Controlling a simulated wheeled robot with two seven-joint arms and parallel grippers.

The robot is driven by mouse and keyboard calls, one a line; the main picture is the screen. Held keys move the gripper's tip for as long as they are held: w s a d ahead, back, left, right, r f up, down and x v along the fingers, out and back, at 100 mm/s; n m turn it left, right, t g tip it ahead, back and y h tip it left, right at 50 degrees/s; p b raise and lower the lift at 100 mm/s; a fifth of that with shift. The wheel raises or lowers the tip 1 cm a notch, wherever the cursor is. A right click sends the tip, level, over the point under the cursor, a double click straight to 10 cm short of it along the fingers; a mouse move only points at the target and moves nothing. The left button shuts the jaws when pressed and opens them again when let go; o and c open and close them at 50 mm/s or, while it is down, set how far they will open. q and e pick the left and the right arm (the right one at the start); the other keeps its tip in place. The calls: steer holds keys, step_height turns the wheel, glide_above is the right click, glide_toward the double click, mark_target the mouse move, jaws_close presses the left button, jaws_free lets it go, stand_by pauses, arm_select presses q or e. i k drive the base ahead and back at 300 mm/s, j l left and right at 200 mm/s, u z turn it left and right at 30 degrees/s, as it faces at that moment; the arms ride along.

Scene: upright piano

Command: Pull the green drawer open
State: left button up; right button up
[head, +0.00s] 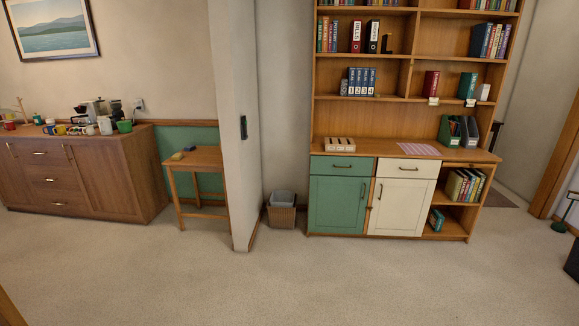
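The green drawer (341,165) is at the upper left of the lower part of a wooden bookcase, in the middle of the head view. It looks shut, with its front flush and a dark bar handle (343,167) across it. A green cupboard door (336,205) is right below it. A white drawer (407,168) is beside it on the right, above a white door (397,207). Neither of my grippers shows in the view. The cabinet stands some way off across the floor.
Carpet (330,280) in front of the cabinet is clear. A wall end (237,130) juts out on the left, with a waste bin (281,213) behind it. A small table (196,160) and a sideboard (80,178) stand further left. A card box (340,145) sits above the green drawer.

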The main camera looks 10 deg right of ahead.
mark_target(327, 165)
steer(key=i+z, duration=0.15)
steer(key=i, duration=0.5)
steer(key=i+j+z, duration=0.15)
steer(key=i, duration=0.45)
steer(key=i+j+z, duration=0.15)
steer(key=i, duration=0.5)
